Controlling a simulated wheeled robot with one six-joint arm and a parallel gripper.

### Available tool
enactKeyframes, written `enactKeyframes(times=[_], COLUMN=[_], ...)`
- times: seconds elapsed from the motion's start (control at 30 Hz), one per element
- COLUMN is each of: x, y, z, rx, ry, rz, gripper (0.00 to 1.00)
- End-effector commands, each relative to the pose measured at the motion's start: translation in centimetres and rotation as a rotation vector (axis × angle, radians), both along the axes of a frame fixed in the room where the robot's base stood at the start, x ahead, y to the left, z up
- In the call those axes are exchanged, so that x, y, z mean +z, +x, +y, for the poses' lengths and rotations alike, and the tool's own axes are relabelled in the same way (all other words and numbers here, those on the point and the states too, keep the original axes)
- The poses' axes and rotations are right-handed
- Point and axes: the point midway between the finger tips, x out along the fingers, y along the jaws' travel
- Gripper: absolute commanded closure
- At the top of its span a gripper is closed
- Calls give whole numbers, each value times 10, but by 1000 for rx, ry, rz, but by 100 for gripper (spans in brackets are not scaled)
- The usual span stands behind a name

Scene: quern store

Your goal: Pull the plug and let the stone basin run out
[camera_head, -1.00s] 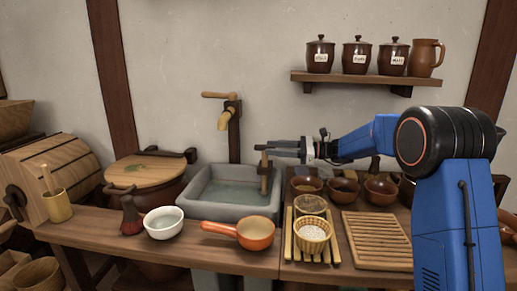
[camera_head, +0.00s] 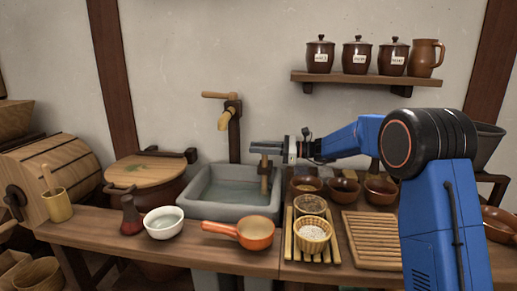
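The grey stone basin (camera_head: 233,210) is set into the bench and holds shallow, greenish water (camera_head: 228,193). The plug (camera_head: 265,172) is an upright wooden stick at the basin's right side; its lower end is hard to make out. My gripper (camera_head: 262,147) reaches in from the right, level, with its fingers at the top of the plug. The fingers overlap the plug's top and hide it. I cannot tell whether they are closed on it or only around it.
A wooden tap (camera_head: 224,122) stands behind the basin. An orange ladle pan (camera_head: 255,232) and a white bowl (camera_head: 164,222) stand in front. Small brown bowls (camera_head: 343,190), a strainer cup (camera_head: 312,235) and a slatted board (camera_head: 376,240) crowd the right. Above the basin is free room.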

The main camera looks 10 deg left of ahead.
Motion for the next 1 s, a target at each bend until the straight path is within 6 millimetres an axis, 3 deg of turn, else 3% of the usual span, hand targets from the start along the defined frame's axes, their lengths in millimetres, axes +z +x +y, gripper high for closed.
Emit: enactKeyframes(times=[0.17, 0.4, 0.67, 0.7, 0.77, 1.0], x=[4, 38, 43, 43, 43, 41], y=[1, 1, 1, 2, 2, 1], z=[0, -1, -1, -1, -1, 0], rx=[-2, -3, -4, -4, -4, -3], ry=[1, 1, 4, 4, 4, 1], rz=[-2, -5, -5, -6, -6, -3], gripper=[100, 100, 100, 77, 63, 62])
